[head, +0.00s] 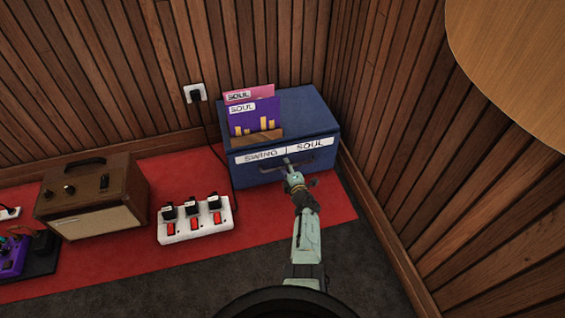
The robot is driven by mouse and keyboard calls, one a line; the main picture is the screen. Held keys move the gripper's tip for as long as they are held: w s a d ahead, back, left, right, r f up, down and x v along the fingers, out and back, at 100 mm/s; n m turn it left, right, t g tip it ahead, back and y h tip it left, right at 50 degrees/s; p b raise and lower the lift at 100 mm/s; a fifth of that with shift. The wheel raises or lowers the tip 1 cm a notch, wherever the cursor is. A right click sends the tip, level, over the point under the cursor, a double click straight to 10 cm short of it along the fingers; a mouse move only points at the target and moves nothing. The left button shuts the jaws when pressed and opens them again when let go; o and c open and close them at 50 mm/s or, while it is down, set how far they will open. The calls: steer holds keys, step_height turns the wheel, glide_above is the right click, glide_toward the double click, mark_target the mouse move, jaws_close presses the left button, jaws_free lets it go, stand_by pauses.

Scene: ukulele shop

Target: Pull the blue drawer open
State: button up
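A blue drawer unit (305,115) stands on the red carpet in the corner against the slatted wall. Its front carries white labels reading "SWING" and "SOUL" and a dark horizontal handle (272,168). The drawer front looks flush with the box. My gripper (288,165) reaches in from below and is at the handle, in front of the drawer. The fingers are small and partly hidden by my wrist, so I cannot tell whether they are shut around the handle or only beside it.
Record sleeves (255,113) in a wooden holder stand on the unit. A white power strip (195,222) with plugs lies left of the drawer, and a brown amplifier (95,195) stands farther left. The wall (400,150) is close on the right. A wooden round top (520,60) overhangs upper right.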

steer(key=shift+w, duration=0.25)
steer(key=shift+c, duration=0.5)
jaws_close()
stand_by(0.4)
